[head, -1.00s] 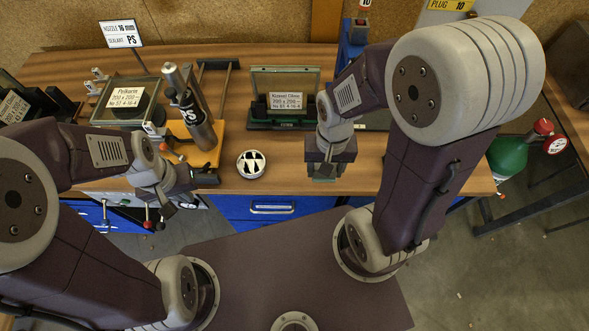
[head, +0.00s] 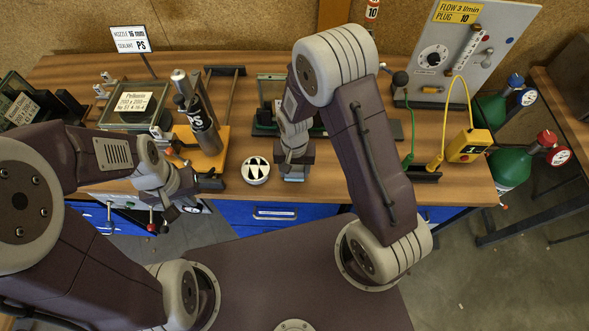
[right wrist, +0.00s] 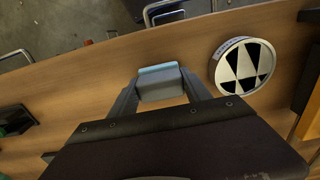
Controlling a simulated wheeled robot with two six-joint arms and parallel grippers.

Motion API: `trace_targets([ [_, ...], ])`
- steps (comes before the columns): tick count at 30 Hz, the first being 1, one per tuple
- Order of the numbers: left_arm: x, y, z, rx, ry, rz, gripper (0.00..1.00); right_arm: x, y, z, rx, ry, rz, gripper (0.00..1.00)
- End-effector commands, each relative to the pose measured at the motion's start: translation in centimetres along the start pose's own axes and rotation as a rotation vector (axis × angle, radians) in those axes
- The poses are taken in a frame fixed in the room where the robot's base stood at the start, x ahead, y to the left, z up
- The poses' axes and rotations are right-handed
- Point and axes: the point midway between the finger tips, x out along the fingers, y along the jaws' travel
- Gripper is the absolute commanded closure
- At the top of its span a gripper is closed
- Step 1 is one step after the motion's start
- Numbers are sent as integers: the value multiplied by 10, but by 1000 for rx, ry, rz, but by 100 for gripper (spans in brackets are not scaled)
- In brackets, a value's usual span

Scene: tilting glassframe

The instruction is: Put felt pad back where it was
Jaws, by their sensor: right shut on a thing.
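A small grey block with a pale blue face (right wrist: 160,82), which looks like the felt pad, sits between the fingertips of my right gripper (right wrist: 158,92) in the right wrist view. The gripper is shut on it. In the head view my right gripper (head: 294,168) is over the front part of the bench, right of the round black-and-white disc (head: 256,171).
A glass-topped frame (head: 132,112) and a sealant bottle on a yellow stand (head: 208,160) are at left. Bare wood lies around the disc.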

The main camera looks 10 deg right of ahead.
Motion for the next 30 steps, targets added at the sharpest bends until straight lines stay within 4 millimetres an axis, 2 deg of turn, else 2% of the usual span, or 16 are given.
trace_targets([
  [12, 4, 0, 0, 0, 0, 0, 100, 8, 0, 0, 0, 1, -1, 82],
  [13, 2, 0, 0, 0, 0, 0, 100, 7, 0, 0, 0, 1, -1, 36],
  [15, 2, 0, 0, 0, 0, 0, 100, 6, 0, 0, 0, 1, -1, 22],
  [24, 1, 0, 0, 0, 0, 0, 100, 4, 0, 0, 0, 2, -1, 22],
  [28, 0, 0, 0, 0, 0, 0, 100, -8, -1, -2, 0, 5, -3, 22],
  [30, 0, 0, 0, 0, 0, 0, 100, -22, -1, -2, 0, 7, -4, 22],
])
